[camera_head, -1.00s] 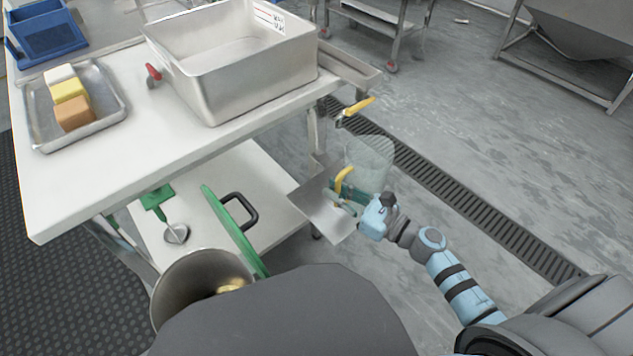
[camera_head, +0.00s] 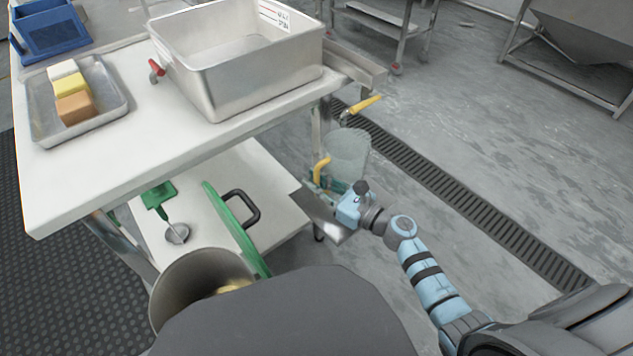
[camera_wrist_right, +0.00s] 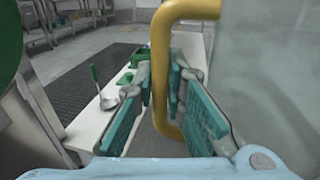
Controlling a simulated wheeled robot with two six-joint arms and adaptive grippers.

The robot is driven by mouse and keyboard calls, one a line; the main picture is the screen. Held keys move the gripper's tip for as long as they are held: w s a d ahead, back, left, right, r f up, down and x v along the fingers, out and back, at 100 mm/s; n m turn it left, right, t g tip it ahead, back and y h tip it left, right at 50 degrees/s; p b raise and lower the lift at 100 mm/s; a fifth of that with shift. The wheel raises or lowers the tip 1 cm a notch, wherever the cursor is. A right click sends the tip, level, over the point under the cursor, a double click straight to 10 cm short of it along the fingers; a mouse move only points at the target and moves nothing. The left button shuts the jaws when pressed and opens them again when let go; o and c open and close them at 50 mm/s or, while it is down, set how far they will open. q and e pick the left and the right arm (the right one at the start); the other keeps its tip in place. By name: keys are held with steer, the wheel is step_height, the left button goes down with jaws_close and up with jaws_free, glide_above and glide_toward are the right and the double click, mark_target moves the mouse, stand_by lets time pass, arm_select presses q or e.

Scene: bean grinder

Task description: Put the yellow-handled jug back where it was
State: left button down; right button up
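The jug (camera_head: 350,150) is clear, with a yellow handle (camera_head: 320,169), and is upright to the right of the white table in the head view. My right gripper (camera_head: 325,186) is shut on the handle. In the right wrist view the yellow handle (camera_wrist_right: 160,60) runs between the teal finger pads, and the clear jug wall (camera_wrist_right: 260,80) fills the right side. I cannot tell how far the jug's base is above any surface. My left gripper is not in view.
The white table (camera_head: 150,125) carries a steel bin (camera_head: 260,85) and a tray (camera_head: 115,108) of blocks. A yellow lever (camera_head: 362,106) stands out near the table's right edge, behind the jug. A metal plate (camera_head: 318,212) lies below. A pot (camera_head: 195,285) stands at front.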

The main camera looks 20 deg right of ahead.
steer(key=shift+o, duration=1.4)
steer(key=shift+r+p, duration=0.3)
steer(key=shift+p, duration=0.05)
steer(key=v, duration=1.1)
steer(key=shift+s+d+f, duration=0.15)
steer(key=shift+s+d, duration=0.2)
steer(key=shift+s, duration=0.1)
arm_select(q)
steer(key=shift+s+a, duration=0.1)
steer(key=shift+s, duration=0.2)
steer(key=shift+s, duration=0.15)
